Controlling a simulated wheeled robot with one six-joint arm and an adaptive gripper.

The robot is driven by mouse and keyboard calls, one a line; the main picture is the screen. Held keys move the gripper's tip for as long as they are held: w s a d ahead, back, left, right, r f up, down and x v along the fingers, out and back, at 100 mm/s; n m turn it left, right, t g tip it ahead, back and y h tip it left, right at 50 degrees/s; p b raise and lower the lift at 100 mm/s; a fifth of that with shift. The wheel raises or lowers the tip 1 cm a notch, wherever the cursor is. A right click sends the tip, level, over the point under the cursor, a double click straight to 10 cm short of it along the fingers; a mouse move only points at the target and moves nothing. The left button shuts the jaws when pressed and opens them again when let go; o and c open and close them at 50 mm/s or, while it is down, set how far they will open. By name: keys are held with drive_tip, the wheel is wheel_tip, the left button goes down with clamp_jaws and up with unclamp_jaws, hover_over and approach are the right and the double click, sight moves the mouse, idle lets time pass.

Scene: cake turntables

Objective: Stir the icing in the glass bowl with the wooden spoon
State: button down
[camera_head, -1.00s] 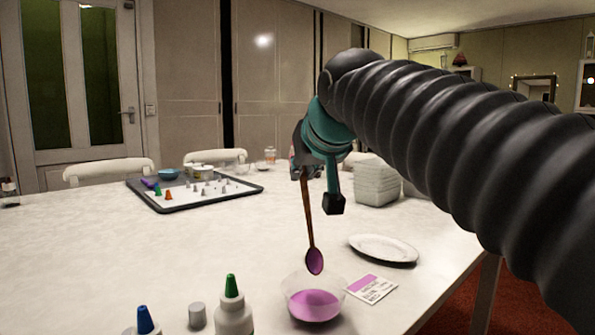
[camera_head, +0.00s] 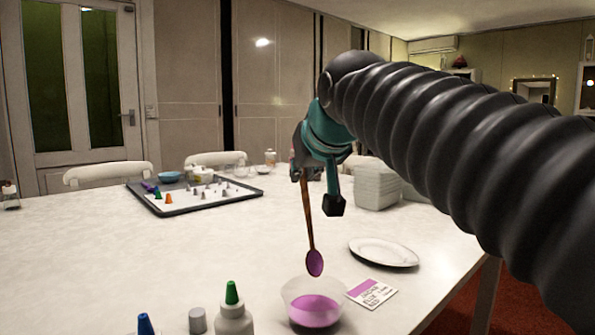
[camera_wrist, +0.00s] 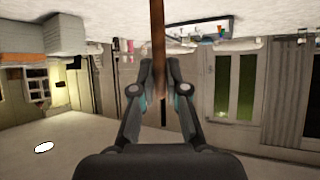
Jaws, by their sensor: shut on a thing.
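My gripper (camera_head: 304,174) is shut on the handle of the wooden spoon (camera_head: 308,222) and holds it nearly upright, bowl end down. The spoon's tip is coated with purple icing and hangs above the glass bowl, apart from the icing. The clear glass bowl (camera_head: 338,291) stands on the table near the front, with purple icing (camera_head: 313,311) in its bottom. In the wrist view, the brown spoon handle (camera_wrist: 158,45) runs up from between my gripper fingers (camera_wrist: 158,78); the spoon's tip is out of that view.
A white plate (camera_head: 384,252) and a card with a purple patch (camera_head: 371,293) lie right of the bowl. A green-capped bottle (camera_head: 233,314) and a grey cap (camera_head: 197,320) stand to its left. A tray (camera_head: 205,206) of nozzles lies farther back. The left of the white table (camera_head: 90,260) is clear.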

drive_tip(key=shift+r+p, duration=2.2)
drive_tip(key=shift+r, duration=0.4)
drive_tip(key=shift+f, duration=0.1)
